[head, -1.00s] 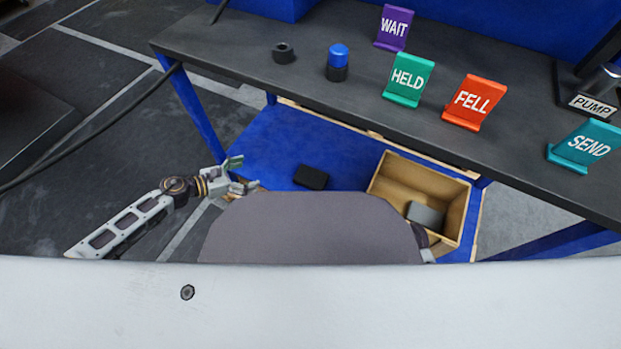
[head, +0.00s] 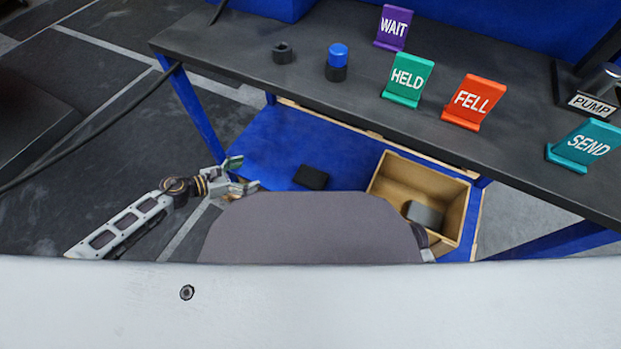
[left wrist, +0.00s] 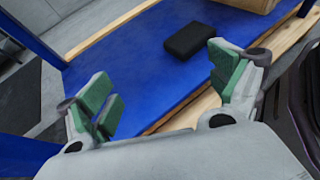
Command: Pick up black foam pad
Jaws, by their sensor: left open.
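A black foam pad (head: 311,177) lies flat on the blue lower shelf (head: 262,150) beneath the dark table. In the left wrist view the pad (left wrist: 189,40) lies beyond my fingertips, nearer the right finger. My left gripper (head: 243,174) is open and empty, to the left of the pad and apart from it. Its green-padded fingers (left wrist: 165,92) are spread wide in the left wrist view. My right gripper is not in view.
A wooden box (head: 389,185) with a grey block (head: 425,215) inside stands right of the pad. The dark tabletop (head: 240,60) overhangs behind, carrying signs, a black ring (head: 283,54) and a blue-topped cylinder (head: 337,62). A blue table leg (head: 195,115) stands behind my left gripper.

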